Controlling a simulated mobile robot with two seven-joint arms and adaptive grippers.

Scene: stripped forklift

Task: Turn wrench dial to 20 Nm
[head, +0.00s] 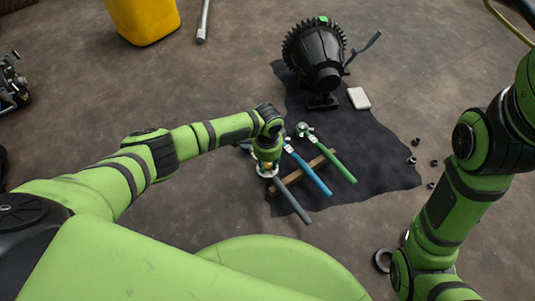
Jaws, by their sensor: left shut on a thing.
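Three torque wrenches lie side by side across a wooden rest (310,172) on the dark cloth. One has a grey handle (292,201), one a blue handle (312,176) and one a green handle (338,166). The green one's round silver head (303,129) shows at its far end. My left gripper (267,172) points down at the head end of the grey-handled wrench and is shut on it. The gripper and wrist hide that wrench's far end. Any dial marks are too small to read. My right gripper is not in view; only its arm shows at the right.
A black motor-like unit (314,58) with toothed rim stands on the dark cloth (375,155), a small white block (359,98) beside it. Several small dark nuts (413,160) lie right. A yellow container (145,18) stands at the back left. Bare floor lies between.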

